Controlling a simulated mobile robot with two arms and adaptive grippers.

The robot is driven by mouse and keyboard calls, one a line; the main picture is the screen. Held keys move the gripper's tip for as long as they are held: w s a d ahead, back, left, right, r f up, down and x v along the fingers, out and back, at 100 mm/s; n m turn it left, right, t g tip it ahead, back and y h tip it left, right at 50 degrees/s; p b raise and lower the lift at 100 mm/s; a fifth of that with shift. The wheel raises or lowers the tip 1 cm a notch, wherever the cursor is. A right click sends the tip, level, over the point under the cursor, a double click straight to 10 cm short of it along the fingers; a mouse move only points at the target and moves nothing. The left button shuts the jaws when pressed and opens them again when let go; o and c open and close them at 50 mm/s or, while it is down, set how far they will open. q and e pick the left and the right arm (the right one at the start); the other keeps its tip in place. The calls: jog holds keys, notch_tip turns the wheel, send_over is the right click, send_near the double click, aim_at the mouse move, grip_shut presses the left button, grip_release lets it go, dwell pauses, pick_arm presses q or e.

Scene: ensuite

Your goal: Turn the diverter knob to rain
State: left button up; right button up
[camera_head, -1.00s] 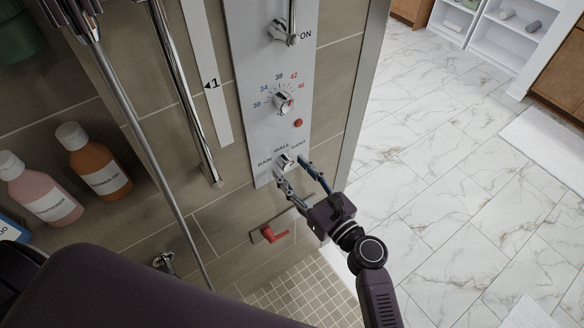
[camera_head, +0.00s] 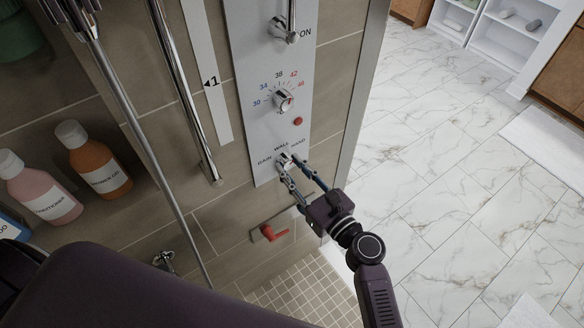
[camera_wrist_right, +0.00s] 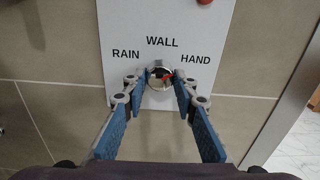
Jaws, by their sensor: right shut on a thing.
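The diverter knob (camera_head: 285,158) is a small chrome knob low on the grey shower panel (camera_head: 262,140), below the labels RAIN, WALL and HAND. In the right wrist view, the knob (camera_wrist_right: 158,84) has a red mark on its right side, towards HAND. My right gripper (camera_head: 288,165) is shut on the knob, with one fingertip at each side. In the wrist view its blue-padded fingers (camera_wrist_right: 160,88) reach up from below and partly cover the knob's sides. My left gripper is not in view.
Above are a temperature knob (camera_head: 284,100), a red button (camera_head: 298,121) and a chrome ON lever (camera_head: 285,30). Bottles (camera_head: 98,160) stand at the left. Open marble floor (camera_head: 450,170) lies to the right.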

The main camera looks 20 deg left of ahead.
jog(key=n+b, duration=0.3)
jog(key=n, duration=0.2)
jog(key=shift+f, duration=0.15)
jog(key=n+b, duration=0.2)
jog(key=n, duration=0.4)
jog(key=shift+b, duration=0.4)
jog(key=n+b, duration=0.1)
jog(key=n, duration=0.5)
jog(key=shift+n+b, duration=0.3)
jog(key=shift+n, duration=0.1)
jog(key=n, duration=0.5)
jog(key=shift+r+n, duration=0.2)
jog(key=shift+n, duration=0.1)
jog(key=o, duration=1.2)
jog(key=shift+c, duration=0.2)
